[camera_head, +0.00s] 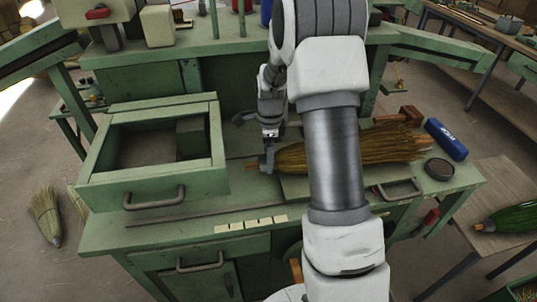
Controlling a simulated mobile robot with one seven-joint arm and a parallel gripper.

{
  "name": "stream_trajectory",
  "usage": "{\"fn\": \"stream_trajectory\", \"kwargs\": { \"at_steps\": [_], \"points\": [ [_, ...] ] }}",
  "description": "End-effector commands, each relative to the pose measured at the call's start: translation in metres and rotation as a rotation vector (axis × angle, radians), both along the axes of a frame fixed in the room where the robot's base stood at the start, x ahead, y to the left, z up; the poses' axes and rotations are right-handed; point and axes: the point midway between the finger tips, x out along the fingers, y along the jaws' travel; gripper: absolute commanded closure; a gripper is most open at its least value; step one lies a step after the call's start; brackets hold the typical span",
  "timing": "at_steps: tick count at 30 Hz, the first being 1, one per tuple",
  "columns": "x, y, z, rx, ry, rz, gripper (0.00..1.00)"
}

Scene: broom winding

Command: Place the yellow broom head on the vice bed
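The yellow broom head (390,147) lies on its side on the green bench, its bound, narrow end pointing left and its bristles fanning right. My arm crosses in front of its middle and hides that part. A flat pale green plate (296,189), which looks like the vice bed, shows under the broom head; I cannot tell whether they touch. A small grey upright part (268,160) stands at the narrow end. My gripper (270,137) points down just above and behind that end. Its fingers are too small to tell whether they are open or shut.
A green open-topped drawer box (155,190) stands on the bench at the left. A blue box (446,140), a dark round tin (442,169) and a brown wooden block (400,116) are at the right. Another broom head (46,213) lies on the floor at left.

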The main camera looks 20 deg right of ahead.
Motion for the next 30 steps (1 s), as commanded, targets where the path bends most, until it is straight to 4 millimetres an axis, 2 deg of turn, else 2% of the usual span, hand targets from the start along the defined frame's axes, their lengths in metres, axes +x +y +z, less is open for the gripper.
{"fn": "stream_trajectory", "kwargs": {
  "at_steps": [5, 8, 21, 30],
  "points": [
    [0.0, 0.0, 0.003, 0.0, -0.001, 0.0, 0.05],
    [0.001, -0.001, 0.014, -0.002, -0.003, 0.0, 0.05],
    [0.0, -0.002, 0.101, -0.001, -0.004, 0.001, 0.05],
    [-0.006, 0.002, 0.132, -0.004, -0.018, 0.053, 0.05]
  ]
}}
